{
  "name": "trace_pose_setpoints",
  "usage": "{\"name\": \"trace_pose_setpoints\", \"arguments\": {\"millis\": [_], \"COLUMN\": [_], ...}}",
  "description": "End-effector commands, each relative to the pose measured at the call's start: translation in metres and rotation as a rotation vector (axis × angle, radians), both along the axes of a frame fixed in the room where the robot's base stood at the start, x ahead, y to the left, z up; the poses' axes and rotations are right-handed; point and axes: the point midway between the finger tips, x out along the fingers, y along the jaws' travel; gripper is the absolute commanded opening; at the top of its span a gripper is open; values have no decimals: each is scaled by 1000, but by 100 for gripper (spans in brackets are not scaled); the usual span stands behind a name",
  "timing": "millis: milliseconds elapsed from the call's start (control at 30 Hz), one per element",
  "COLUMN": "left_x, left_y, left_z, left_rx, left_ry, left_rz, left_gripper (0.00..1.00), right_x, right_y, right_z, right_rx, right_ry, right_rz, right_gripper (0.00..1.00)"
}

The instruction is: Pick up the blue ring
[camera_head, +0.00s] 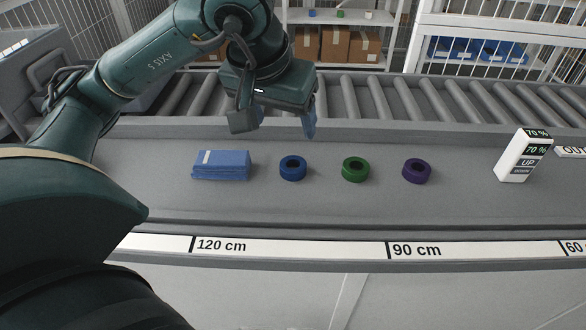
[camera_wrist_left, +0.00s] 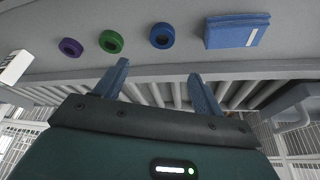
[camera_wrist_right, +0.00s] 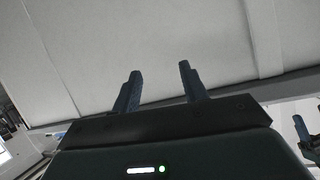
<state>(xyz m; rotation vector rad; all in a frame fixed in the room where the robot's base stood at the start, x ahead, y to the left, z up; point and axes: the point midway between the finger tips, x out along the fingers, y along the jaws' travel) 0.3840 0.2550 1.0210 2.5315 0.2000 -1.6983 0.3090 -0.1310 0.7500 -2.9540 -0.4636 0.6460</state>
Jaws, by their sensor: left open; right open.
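The blue ring (camera_head: 293,168) lies flat on the grey shelf, between a folded blue cloth and a green ring. It also shows in the left wrist view (camera_wrist_left: 162,36). My left gripper (camera_head: 274,121) is open and empty, behind and above the blue ring and apart from it. Its two blue fingers show spread in the left wrist view (camera_wrist_left: 158,80). My right gripper (camera_wrist_right: 160,82) is open and empty in the right wrist view, facing a plain pale panel. It does not show in the head view.
The folded blue cloth (camera_head: 221,165) lies left of the blue ring. The green ring (camera_head: 355,169) and a purple ring (camera_head: 417,171) lie to its right. A white display block (camera_head: 523,156) stands further right. A roller conveyor (camera_head: 400,98) runs behind the shelf.

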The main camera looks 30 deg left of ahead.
Motion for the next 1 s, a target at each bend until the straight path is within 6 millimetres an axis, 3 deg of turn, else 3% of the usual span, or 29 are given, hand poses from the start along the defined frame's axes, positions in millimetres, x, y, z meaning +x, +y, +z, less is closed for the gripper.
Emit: {"name": "trace_pose_setpoints", "arguments": {"millis": [167,400,667,1000], "left_x": [4,21,30,42], "left_y": [1,4,5,11], "left_z": [-19,-61,-81,-124], "left_rx": [0,-2,-2,-3], "left_ry": [4,5,2,3], "left_rz": [2,2,1,1], "left_gripper": [69,69,69,69], "right_x": [-1,-2,-2,-2], "right_y": [-2,-4,-5,-5], "right_z": [-2,-2,-1,1], "right_rx": [7,3,1,2], "right_ry": [-12,-25,-31,-42], "right_rz": [-6,-10,-12,-14], "right_gripper": [43,43,43,43]}}
